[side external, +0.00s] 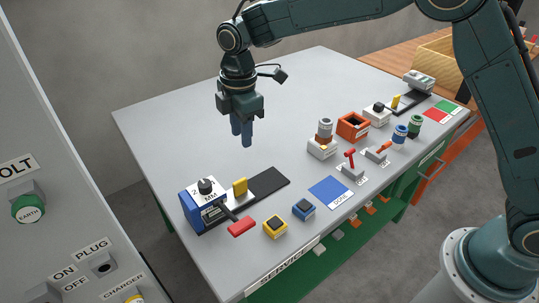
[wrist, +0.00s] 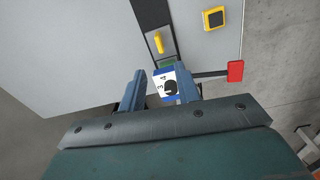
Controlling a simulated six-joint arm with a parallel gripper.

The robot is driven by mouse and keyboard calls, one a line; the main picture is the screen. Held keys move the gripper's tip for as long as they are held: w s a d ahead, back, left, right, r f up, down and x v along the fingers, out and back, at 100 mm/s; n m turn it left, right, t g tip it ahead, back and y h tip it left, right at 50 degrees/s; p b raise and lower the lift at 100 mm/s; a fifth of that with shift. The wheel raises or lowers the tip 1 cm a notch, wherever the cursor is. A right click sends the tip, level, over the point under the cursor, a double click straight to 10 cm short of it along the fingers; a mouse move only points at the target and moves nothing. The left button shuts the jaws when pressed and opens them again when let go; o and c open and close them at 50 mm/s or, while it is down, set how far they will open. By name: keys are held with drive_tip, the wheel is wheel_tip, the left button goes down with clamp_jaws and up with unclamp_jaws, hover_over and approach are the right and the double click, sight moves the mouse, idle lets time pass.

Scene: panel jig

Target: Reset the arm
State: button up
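My gripper (side external: 241,138) hangs from my arm above the grey table (side external: 165,130), fingers pointing down and holding nothing. In the wrist view my gripper (wrist: 161,80) shows two blue fingers standing apart. The gap between them looks empty. A blue box with a white face and black knob (side external: 205,197) stands on the table below and to the left of my gripper in the side view. In the wrist view this box (wrist: 166,84) shows beyond the fingers, partly hidden by them. My gripper is clear of the things on the table.
A dark strip with a yellow handle (side external: 240,187) and a red-ended lever (side external: 241,226) adjoin the blue box. Yellow (side external: 275,227) and blue (side external: 303,209) button blocks lie near the front edge. An orange box (side external: 353,126) stands right. The table's back left is clear.

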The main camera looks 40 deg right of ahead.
drive_tip(key=s+d+r+m+t, duration=0.2)
drive_tip(key=s+d+r+m, duration=0.6)
drive_tip(key=s+d+r, duration=0.55)
drive_tip(key=s+d+m+t, duration=0.1)
drive_tip(key=s+d+m, duration=0.2)
drive_tip(key=s, duration=0.6)
drive_tip(key=s+d+f+m+t, duration=0.1)
drive_tip(key=s+d+m+t, duration=0.1)
drive_tip(key=s+m, duration=0.4)
drive_tip(key=s+d, duration=0.1)
drive_tip(key=s, duration=0.2)
drive_tip(key=shift+s+d+f, duration=0.3)
drive_tip(key=shift+s+d, duration=0.05)
drive_tip(key=shift+d, duration=0.05)
